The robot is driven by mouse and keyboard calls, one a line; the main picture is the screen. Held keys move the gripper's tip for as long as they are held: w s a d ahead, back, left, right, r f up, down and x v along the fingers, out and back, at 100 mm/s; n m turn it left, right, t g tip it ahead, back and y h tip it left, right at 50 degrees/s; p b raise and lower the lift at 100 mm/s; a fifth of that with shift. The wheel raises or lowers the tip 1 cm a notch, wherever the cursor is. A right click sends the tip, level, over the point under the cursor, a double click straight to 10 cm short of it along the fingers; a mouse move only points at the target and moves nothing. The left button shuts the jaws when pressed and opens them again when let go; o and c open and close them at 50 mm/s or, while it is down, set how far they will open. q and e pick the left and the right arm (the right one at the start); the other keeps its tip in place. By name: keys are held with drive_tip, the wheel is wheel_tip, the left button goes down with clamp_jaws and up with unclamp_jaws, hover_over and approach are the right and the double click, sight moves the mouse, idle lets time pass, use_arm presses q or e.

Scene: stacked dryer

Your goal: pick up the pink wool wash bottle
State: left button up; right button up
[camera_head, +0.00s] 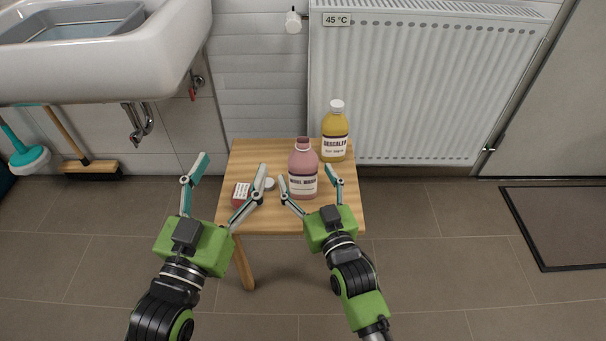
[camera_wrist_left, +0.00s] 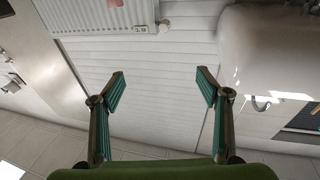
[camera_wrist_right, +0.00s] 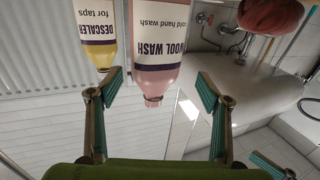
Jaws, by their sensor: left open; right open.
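The pink wool wash bottle (camera_head: 303,177) stands upright on the small wooden stool (camera_head: 257,151). Its label shows upside down in the right wrist view (camera_wrist_right: 155,50). My right gripper (camera_head: 306,176) is open, with its fingers on either side of the bottle in the head view. In the right wrist view the bottle shows between and beyond the fingertips, and no contact is visible. My left gripper (camera_head: 233,163) is open and empty, over the stool's left side in the head view. Its wrist view shows only wall and fixtures between the fingers.
A yellow descaler bottle (camera_head: 335,138) with a white cap stands just behind and right of the pink one. A radiator (camera_head: 420,85) stands behind, a sink (camera_head: 110,65) at left.

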sight(307, 172)
drive_tip(key=x, duration=0.1)
drive_tip(key=b+x, duration=0.1)
drive_tip(key=x, duration=0.1)
drive_tip(key=b+x, duration=0.1)
drive_tip(key=x, duration=0.1)
drive_tip(key=shift+w+d+f, duration=0.1)
drive_tip(key=shift+d+f, duration=0.2)
drive_tip(key=shift+d, duration=0.05)
use_arm(q)
drive_tip(key=s+r+t+h, duration=0.1)
drive_tip(key=s+r+t, duration=0.1)
drive_tip(key=r, duration=0.3)
drive_tip(key=s+r+t+h, duration=0.1)
drive_tip(key=s+r+t, duration=0.1)
drive_tip(key=r+t, duration=0.2)
wheel_tip(307, 172, up, 2)
drive_tip(key=shift+s+t, duration=0.3)
drive_tip(key=shift+s, duration=0.1)
use_arm(e)
drive_tip(key=shift+w, duration=0.15)
drive_tip(key=c, duration=1.2)
drive_tip(key=shift+r, duration=0.1)
drive_tip(key=shift+c, duration=0.9)
use_arm(q)
drive_tip(key=shift+w, duration=0.1)
use_arm(e)
drive_tip(key=shift+r, duration=0.1)
